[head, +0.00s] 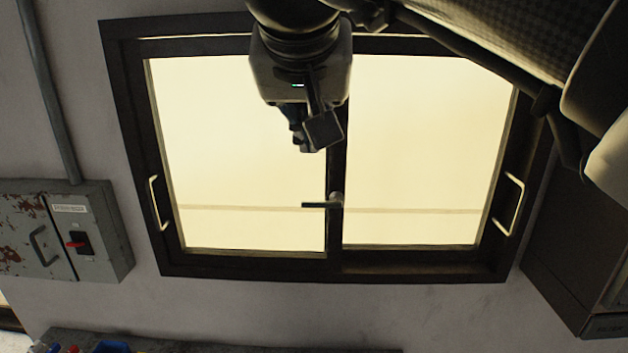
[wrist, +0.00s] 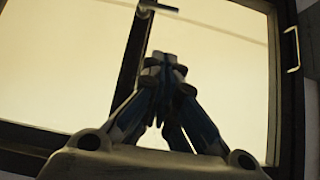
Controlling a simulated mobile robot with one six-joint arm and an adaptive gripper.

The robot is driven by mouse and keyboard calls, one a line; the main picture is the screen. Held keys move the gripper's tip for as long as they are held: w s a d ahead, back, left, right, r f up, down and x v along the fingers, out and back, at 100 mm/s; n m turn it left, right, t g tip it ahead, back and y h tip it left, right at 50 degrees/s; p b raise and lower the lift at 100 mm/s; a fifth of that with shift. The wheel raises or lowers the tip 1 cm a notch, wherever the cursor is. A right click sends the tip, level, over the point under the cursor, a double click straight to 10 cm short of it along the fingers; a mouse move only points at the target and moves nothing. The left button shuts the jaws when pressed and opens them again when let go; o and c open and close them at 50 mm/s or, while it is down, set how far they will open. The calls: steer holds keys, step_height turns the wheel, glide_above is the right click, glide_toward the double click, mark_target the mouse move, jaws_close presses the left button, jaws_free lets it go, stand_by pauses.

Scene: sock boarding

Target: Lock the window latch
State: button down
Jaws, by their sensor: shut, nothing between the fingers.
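The window latch (head: 322,203) is a dark lever on a lighter pivot, mounted on the window's central post. In the head view its handle points left, roughly horizontal, across the left pane. The latch also shows at the top of the wrist view (wrist: 158,8). The window (head: 136,140) has a dark frame with two bright panes. My gripper (head: 305,146) is above the latch in the head view, apart from it, with its fingers closed together and empty. In the wrist view the fingertips (wrist: 164,62) meet just below the latch in the picture.
Pull handles sit on the left (head: 158,203) and right (head: 510,205) window frame sides. A grey electrical box (head: 104,225) with a red switch is on the left wall. A dark cabinet (head: 580,240) stands at right. Coloured items lie at the bottom left. Space around the latch looks clear.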

glide_above(322, 202)
steer(key=a, duration=0.2)
step_height(322, 202, down, 7)
steer(key=shift+s+d+f, duration=0.15)
step_height(322, 202, down, 2)
steer(key=shift+f, duration=0.15)
steer(key=shift+s+f, duration=0.2)
steer(key=shift+f, duration=0.3)
steer(key=shift+w+f, duration=0.1)
